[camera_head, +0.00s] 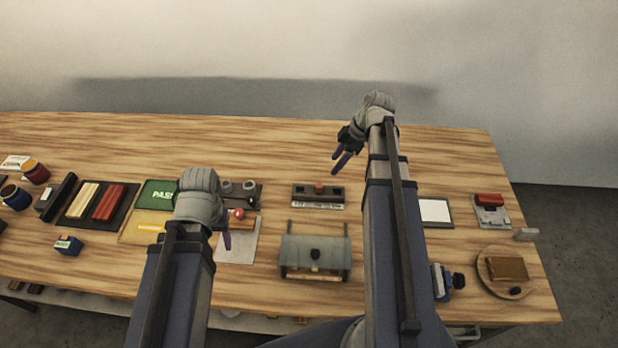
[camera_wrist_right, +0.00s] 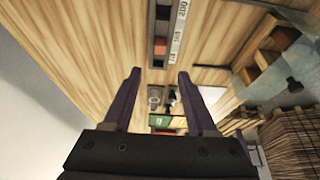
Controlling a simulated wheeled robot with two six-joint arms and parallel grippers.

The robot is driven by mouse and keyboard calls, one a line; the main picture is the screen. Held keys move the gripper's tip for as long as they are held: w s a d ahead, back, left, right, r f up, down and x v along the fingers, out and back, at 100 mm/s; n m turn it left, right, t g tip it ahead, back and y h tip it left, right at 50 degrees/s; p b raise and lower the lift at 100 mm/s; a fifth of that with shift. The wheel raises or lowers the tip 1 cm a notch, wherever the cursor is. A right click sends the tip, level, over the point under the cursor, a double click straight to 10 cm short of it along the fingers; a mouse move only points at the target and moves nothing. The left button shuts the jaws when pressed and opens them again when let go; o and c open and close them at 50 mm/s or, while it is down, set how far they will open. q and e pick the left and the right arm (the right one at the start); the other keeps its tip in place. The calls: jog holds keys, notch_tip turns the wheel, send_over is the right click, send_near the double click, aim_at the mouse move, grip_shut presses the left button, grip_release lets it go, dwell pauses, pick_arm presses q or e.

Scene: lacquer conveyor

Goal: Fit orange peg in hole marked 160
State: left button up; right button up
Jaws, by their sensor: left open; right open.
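A dark block (camera_head: 302,189) with a pale number strip (camera_head: 318,206) along its front sits mid-table. An orange piece, apparently the peg (camera_head: 318,187), is at the block's middle; how deep it sits I cannot tell. In the right wrist view the block's strip (camera_wrist_right: 180,30) reads 200 at one end; other marks are too small to read surely. The orange piece (camera_wrist_right: 161,47) shows there too. My right gripper (camera_head: 343,161) is open and empty above the table, behind and right of the block. My left gripper (camera_head: 227,240) is open, mostly hidden by its own wrist, left of the block.
A grey lidded box (camera_head: 316,251) stands in front of the block. A green PASS tray (camera_head: 155,194) and a dark tray with bars (camera_head: 97,203) lie left. A white-faced panel (camera_head: 435,211) and a round board (camera_head: 505,273) lie right. The table's back strip is clear.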

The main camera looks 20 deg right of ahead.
jog(key=s+a+m+g+h, duration=0.1)
jog(key=s+a+m, duration=0.3)
jog(key=a, duration=0.9)
jog(key=s+a+f+m+g+h, duration=0.1)
jog(key=s+a+m+h, duration=0.3)
jog(key=s+a, duration=0.4)
jog(key=a+m, duration=0.1)
jog(key=a, duration=0.4)
jog(key=shift+s+a+f, duration=0.15)
jog(key=shift+a+f, duration=0.1)
jog(key=shift+f, duration=0.15)
jog(key=shift+f+b, duration=0.4)
jog(key=shift+b, duration=0.1)
